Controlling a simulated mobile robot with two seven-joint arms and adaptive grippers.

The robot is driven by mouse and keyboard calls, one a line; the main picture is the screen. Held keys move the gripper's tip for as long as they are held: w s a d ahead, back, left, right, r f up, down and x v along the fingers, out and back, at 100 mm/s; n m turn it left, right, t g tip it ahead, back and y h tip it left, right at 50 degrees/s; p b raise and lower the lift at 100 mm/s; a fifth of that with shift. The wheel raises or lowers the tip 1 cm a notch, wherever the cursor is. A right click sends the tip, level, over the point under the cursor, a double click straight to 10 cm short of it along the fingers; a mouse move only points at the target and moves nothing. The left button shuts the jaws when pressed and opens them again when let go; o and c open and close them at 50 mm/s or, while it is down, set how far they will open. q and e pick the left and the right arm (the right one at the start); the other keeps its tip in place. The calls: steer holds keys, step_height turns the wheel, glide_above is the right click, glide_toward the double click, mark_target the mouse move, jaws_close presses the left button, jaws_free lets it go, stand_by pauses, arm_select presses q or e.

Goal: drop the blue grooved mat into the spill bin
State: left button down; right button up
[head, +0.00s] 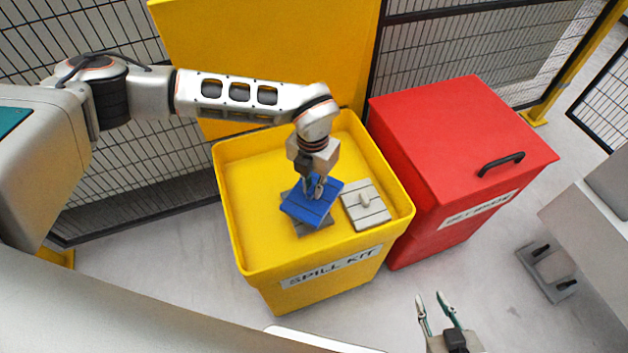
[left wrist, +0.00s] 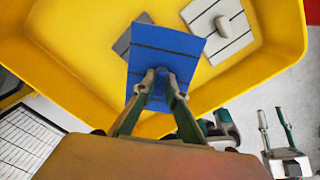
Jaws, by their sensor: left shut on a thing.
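The blue grooved mat (head: 312,205) is a flat blue square with dark grooves. My left gripper (head: 316,188) is shut on it and holds it over the inside of the yellow spill bin (head: 246,199). The mat also shows in the left wrist view (left wrist: 165,52), between the fingertips (left wrist: 160,78). The bin is open at the top and labelled SPILL KIT. My right gripper (head: 437,303) is open and empty, low in the head view, in front of the bin; it also shows at the right of the left wrist view (left wrist: 275,130).
Inside the bin lie a light grey grooved mat (head: 366,207) with a knob and a darker grey one (head: 300,226), partly hidden under the blue mat. A red lidded bin (head: 450,130) stands right beside it. Mesh fencing (head: 440,55) is behind. Another grey piece (head: 550,270) lies at right.

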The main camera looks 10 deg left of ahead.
arm_select(q)
steer(key=shift+r, duration=0.15)
steer(key=c, duration=2)
jaws_free()
step_height(320, 180, up, 12)
steer(key=shift+d, duration=0.15)
